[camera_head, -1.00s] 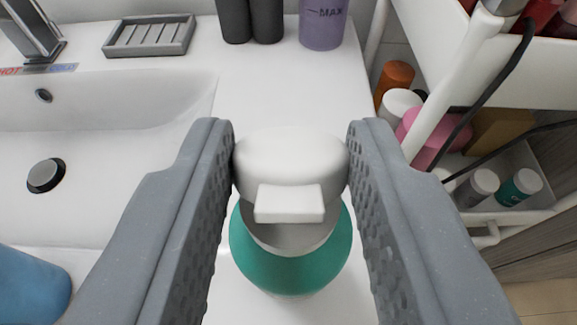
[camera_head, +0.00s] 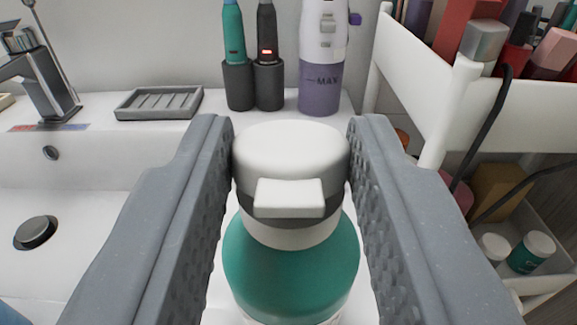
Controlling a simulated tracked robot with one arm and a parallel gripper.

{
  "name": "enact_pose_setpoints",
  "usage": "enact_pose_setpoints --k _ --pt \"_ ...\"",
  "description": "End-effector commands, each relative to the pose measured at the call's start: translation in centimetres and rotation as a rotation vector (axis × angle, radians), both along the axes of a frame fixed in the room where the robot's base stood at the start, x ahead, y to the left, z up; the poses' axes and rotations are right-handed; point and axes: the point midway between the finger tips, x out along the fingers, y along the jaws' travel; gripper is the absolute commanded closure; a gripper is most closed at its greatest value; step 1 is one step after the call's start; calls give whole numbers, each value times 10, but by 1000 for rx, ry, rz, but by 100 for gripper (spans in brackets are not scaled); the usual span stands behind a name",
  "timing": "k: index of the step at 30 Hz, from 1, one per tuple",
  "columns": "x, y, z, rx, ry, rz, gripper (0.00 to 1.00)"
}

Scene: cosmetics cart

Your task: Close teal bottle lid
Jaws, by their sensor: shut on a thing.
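The teal bottle (camera_head: 291,262) stands upright on the white counter, between my gripper's fingers. Its white lid (camera_head: 291,150) has a flat tab (camera_head: 289,198) facing me. My gripper (camera_head: 291,160) is shut on the lid, with one grey finger touching each side. The bottle's lower end runs out of the frame.
The sink basin (camera_head: 85,240) lies on the left, with a tap (camera_head: 45,90) and soap dish (camera_head: 158,102) behind. A toothbrush holder (camera_head: 254,86) and purple device (camera_head: 320,88) stand at the back. A white cart (camera_head: 430,120) with several cosmetics is close on the right.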

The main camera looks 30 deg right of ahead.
Motion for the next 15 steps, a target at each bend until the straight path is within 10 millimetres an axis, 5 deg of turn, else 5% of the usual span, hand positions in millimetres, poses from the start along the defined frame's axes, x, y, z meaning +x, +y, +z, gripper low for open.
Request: enact_pose_setpoints --k 9,10,12,15 --pt "0 -1 -2 1 4 -3 92" --pt "0 -1 -2 1 4 -3 63" --pt "0 -1 -2 1 3 -2 46" --pt "0 0 -1 0 2 -2 46"
